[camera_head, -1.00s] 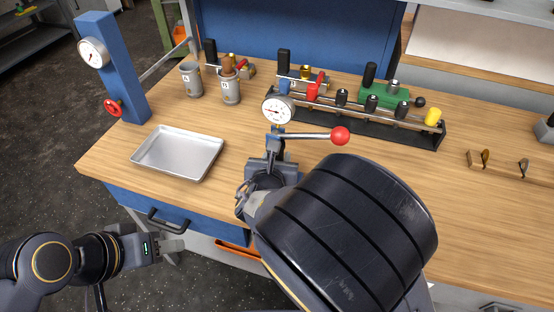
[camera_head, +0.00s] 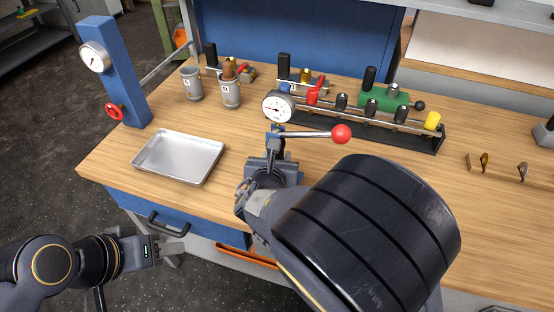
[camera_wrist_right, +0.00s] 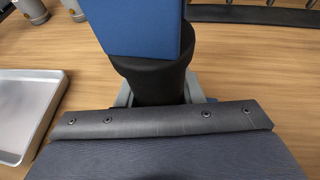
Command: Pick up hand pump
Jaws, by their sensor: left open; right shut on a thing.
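The hand pump (camera_head: 305,134) stands over the wooden bench near its front. It has a round white gauge on top and a side lever ending in a red ball. In the right wrist view its blue upper part (camera_wrist_right: 140,28) rises above a dark round grip. My right gripper (camera_head: 270,170) is shut on this grip, with a jaw on each side of it in the right wrist view (camera_wrist_right: 158,92). The pump's lower end is hidden, so I cannot tell whether it touches the bench. My left gripper (camera_head: 172,247) is open and empty, beyond the bench's front edge.
An empty metal tray (camera_head: 179,157) lies left of the pump. A blue column with a gauge (camera_head: 113,70) stands at the back left. Two grey cups (camera_head: 230,94) and a black rack (camera_head: 400,130) are behind. The bench to the right is mostly clear.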

